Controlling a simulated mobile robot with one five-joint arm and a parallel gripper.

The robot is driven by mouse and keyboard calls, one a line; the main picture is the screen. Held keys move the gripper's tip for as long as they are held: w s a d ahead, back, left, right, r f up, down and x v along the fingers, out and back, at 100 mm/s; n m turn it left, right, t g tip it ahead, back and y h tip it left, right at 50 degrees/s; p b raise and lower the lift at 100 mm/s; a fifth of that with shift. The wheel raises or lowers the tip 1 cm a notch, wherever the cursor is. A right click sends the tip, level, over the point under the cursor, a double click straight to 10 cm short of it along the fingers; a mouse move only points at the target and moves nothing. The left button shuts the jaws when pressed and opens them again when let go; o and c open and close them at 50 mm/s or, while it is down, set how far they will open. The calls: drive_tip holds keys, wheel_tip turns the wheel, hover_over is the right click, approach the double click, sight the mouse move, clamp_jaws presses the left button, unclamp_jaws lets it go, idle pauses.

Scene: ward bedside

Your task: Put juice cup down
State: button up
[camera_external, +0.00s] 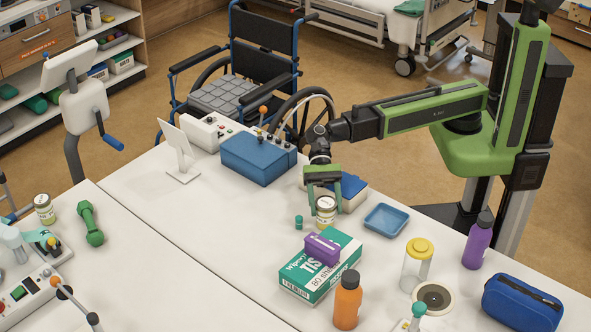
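The juice cup (326,213) appears to be the small, pale, labelled cup at my gripper, near the middle of the table. My gripper (325,198) points down with its green fingers on either side of the cup's upper part, and looks shut on it. The cup is upright. I cannot tell whether its base touches the table or hangs just above it. The fingers hide part of its top and sides.
A green-white tissue box (320,270) with a purple box (322,249) on top stands just in front. A blue tray (386,220) is to the right, a small teal bottle (298,222) to the left. A blue case (258,158) stands behind. The table's left middle is clear.

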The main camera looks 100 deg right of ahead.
drive_tip(key=c, duration=1)
drive_tip(key=shift+r+p, duration=0.4)
drive_tip(key=shift+r, duration=0.05)
wheel_tip(320, 180, up, 4)
drive_tip(key=p, duration=0.3)
drive_tip(key=shift+f+p, duration=0.1)
drive_tip(key=shift+p, duration=0.3)
drive_tip(key=p+v, duration=0.2)
drive_tip(key=v, duration=0.2)
drive_tip(key=p+v, duration=0.2)
drive_tip(key=v, duration=0.2)
drive_tip(key=r+p+v, duration=0.1)
drive_tip(key=p+v, duration=0.1)
drive_tip(key=v, duration=0.3)
drive_tip(key=shift+w+a+r, duration=0.15)
drive_tip(key=shift+w+a, duration=0.05)
drive_tip(key=shift+w, duration=0.15)
